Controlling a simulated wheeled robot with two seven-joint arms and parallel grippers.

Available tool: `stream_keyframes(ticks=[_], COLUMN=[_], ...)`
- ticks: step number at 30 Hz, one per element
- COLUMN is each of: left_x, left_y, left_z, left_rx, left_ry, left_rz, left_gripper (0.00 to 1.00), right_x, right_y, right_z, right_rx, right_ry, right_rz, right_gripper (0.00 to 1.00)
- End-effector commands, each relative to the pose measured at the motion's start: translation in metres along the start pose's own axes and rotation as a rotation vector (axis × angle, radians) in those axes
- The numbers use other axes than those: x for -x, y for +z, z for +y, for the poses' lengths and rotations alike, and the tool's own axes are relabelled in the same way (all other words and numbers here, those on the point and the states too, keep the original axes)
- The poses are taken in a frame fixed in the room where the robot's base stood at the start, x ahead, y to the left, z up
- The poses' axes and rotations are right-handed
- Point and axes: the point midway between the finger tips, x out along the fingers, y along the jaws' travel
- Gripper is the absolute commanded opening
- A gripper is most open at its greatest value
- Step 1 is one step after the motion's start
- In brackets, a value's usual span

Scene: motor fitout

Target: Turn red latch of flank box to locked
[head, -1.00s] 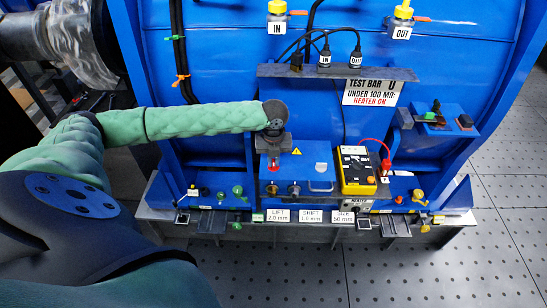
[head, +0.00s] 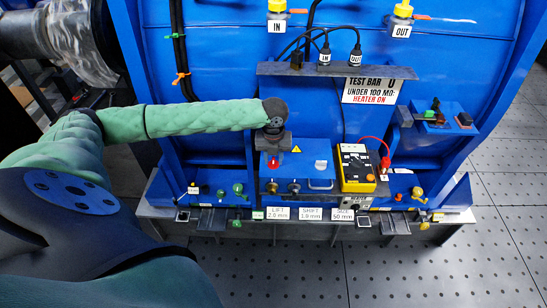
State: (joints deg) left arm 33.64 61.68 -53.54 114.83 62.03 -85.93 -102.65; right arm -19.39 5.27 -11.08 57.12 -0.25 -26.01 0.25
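A blue box (head: 308,184) with a yellow warning triangle stands on the ledge in the middle of the head view. A small red part (head: 273,163), which looks like the red latch, sits at its upper left. My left gripper (head: 273,150) points down right over this red part. It hides some of it, and I cannot tell if the two touch. The fingers are too small and dark to show whether they are open or shut. The latch's exact angle is unclear. My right gripper is not in view.
A yellow tester (head: 356,168) with a red lead stands close on the box's right. A dark shelf (head: 337,72) with cables and a test bar sign (head: 373,92) is above. Another blue box (head: 445,118) is at the right. Small green fittings (head: 238,188) lie at the left.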

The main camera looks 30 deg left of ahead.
Motion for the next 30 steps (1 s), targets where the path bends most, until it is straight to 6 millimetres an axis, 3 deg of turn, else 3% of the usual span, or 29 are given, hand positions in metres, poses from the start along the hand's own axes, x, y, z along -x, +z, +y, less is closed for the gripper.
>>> stream_keyframes(ticks=[8, 12, 21, 30], left_x=[0.009, 0.029, 0.068, 0.078], left_y=[0.001, 0.001, 0.001, 0.0], left_z=[0.0, 0.0, -0.001, 0.0], left_rx=[0.001, 0.0, 0.0, 0.0], left_ry=[-0.001, -0.001, -0.002, 0.001], left_rz=[-0.002, -0.003, -0.002, 0.001], left_gripper=[0.32, 0.32, 0.32, 0.32], right_x=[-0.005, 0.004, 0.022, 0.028], right_y=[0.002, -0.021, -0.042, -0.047], right_z=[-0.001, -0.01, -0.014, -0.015], right_rx=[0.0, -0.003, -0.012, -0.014], right_ry=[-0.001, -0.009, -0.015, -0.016], right_rz=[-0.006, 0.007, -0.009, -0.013], right_gripper=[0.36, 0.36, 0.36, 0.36])
